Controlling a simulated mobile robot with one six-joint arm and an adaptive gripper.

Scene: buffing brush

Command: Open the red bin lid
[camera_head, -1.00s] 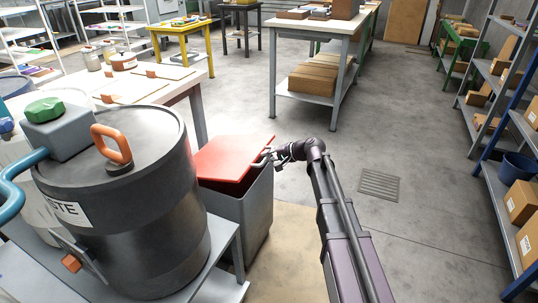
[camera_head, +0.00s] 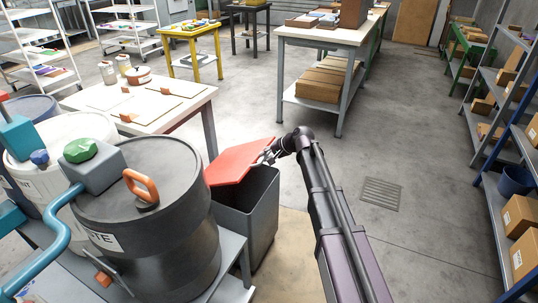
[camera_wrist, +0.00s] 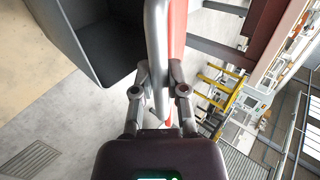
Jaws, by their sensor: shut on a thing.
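The red bin lid (camera_head: 240,162) is tilted up from the grey bin (camera_head: 253,205), with a dark gap showing under its right side. In the wrist view the lid (camera_wrist: 178,40) is seen nearly edge-on, with a grey handle bar (camera_wrist: 157,50) along it. My gripper (camera_head: 268,154) is at the lid's right edge. In the wrist view my gripper (camera_wrist: 159,92) has its fingers on both sides of the handle, shut on it. The bin's dark inside (camera_wrist: 105,35) shows at the upper left of the wrist view. The fingertips are small and partly hidden in the head view.
A dark waste drum (camera_head: 150,225) with an orange handle stands left of the bin. A white-topped table (camera_head: 180,115) is behind it. A shelf with boxes (camera_head: 500,150) lines the right side. Open floor (camera_head: 420,220) lies right of my arm.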

